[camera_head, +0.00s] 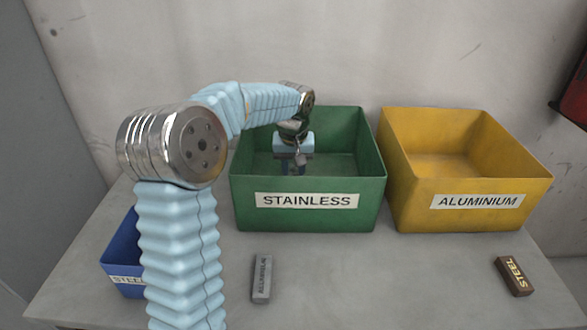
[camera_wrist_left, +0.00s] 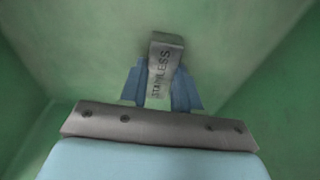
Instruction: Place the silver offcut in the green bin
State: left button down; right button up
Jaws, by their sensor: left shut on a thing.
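The green bin (camera_head: 310,218), labelled STAINLESS, stands in the middle of the table. My left gripper (camera_head: 293,170) points down inside it, in the left part of the bin. In the left wrist view the gripper (camera_wrist_left: 160,88) is shut on the silver offcut (camera_wrist_left: 163,62), which is marked STAINLESS. The green bin's interior (camera_wrist_left: 60,60) surrounds it there. I cannot tell whether the offcut touches the bin floor. In the head view the offcut is hidden. My right gripper is not in view.
A yellow bin (camera_head: 408,207) labelled ALUMINIUM stands to the right. A blue bin (camera_head: 120,250) is partly hidden behind my left arm. A grey ALUMINIUM block (camera_head: 262,280) and a brown STEEL block (camera_head: 514,277) lie on the table (camera_head: 390,285). The front middle is otherwise clear.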

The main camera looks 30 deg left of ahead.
pick_arm(q)
jog(key=c, duration=0.8)
grip_release()
jog(key=shift+r, duration=0.25)
notch_tip(320, 180, up, 12)
jog(key=s+p, duration=0.1)
jog(key=shift+s+d+f+p, duration=0.2)
jog(key=shift+s+d+p, duration=0.1)
jog(key=shift+d, duration=0.15)
